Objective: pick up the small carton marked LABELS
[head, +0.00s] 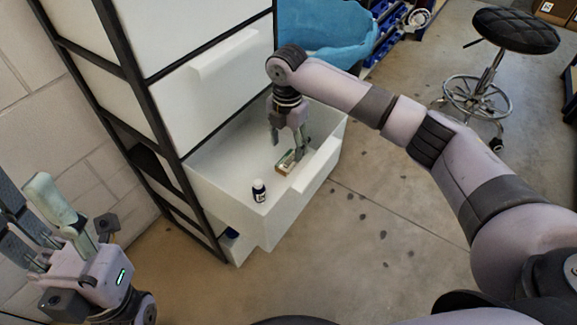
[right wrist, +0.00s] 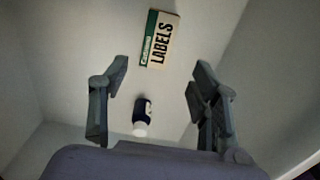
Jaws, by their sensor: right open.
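The small carton marked LABELS (head: 285,164) lies flat in an open white drawer (head: 225,160). In the right wrist view the carton (right wrist: 161,39) is pale with a green end strip, and its lettering faces up. My right gripper (head: 291,152) points down into the drawer over the carton. In the right wrist view the gripper (right wrist: 159,76) is open and empty, with the carton past the fingertips at the top of the picture. In the head view the fingers hide part of the carton. My left gripper (head: 36,208) is at the lower left, outside the drawer, fingers apart.
The drawer walls surround both. The black-framed cabinet (head: 165,130) rises at left. A black stool (head: 515,30) stands far right.

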